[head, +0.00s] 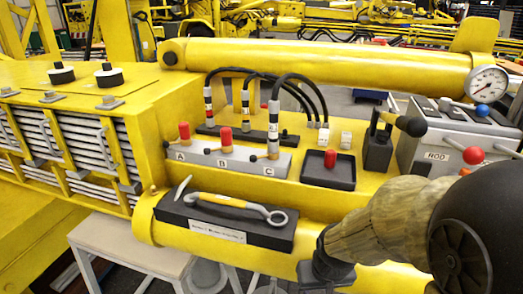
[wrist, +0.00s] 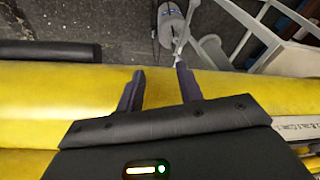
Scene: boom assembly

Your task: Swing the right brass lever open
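The grey valve block (head: 228,160) in the head view carries the letters A, B and C. A small brass lever (head: 257,157) sits at C, on the right, below a black hose end. Similar small levers sit by A and B, where red caps stand. The levers are too small to tell how far each is turned. My gripper (head: 324,272) is low and to the right of the block, by the front yellow tube, clear of the levers. In the wrist view its two dark fingers (wrist: 158,88) are apart with nothing between them, over the yellow tube.
Hoses arch above the block.

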